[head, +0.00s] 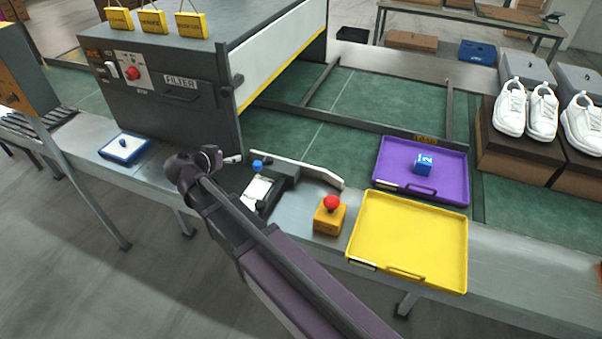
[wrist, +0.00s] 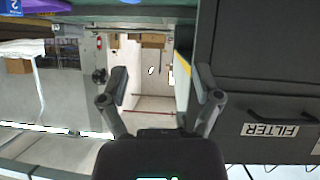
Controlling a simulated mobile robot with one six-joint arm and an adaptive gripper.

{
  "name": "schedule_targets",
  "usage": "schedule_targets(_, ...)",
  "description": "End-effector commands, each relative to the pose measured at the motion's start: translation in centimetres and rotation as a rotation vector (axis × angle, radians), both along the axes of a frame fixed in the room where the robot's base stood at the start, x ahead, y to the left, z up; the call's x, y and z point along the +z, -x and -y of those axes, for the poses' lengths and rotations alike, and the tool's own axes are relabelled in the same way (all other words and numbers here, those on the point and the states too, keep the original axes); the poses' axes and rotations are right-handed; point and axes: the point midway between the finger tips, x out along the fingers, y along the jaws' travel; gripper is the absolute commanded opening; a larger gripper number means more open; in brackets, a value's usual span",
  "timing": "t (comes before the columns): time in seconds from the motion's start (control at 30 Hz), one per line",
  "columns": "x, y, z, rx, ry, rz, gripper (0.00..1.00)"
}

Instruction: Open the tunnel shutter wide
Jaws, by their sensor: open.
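The tunnel (head: 165,100) is a dark grey box at the upper left in the head view, with a FILTER drawer on its front. A narrow dark upright panel (head: 228,100) with a small black knob stands at its right front corner; it looks like the shutter, but I cannot tell how far open it is. My gripper (head: 210,158) is in front of the tunnel's lower right corner. In the wrist view, which is upside down, my gripper (wrist: 160,92) has its fingers spread with nothing between them. The tunnel front with the FILTER label (wrist: 270,130) shows beside the right finger.
A yellow tray (head: 410,240) is empty. White shoes (head: 525,108) sit on boxes at right.

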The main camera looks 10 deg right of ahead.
Motion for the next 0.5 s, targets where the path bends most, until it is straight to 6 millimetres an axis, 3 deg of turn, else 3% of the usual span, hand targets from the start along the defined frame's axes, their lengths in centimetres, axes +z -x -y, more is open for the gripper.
schedule_targets(0.5,-1.1,1.3,7.3,-0.026,0.01,-0.227,0.82)
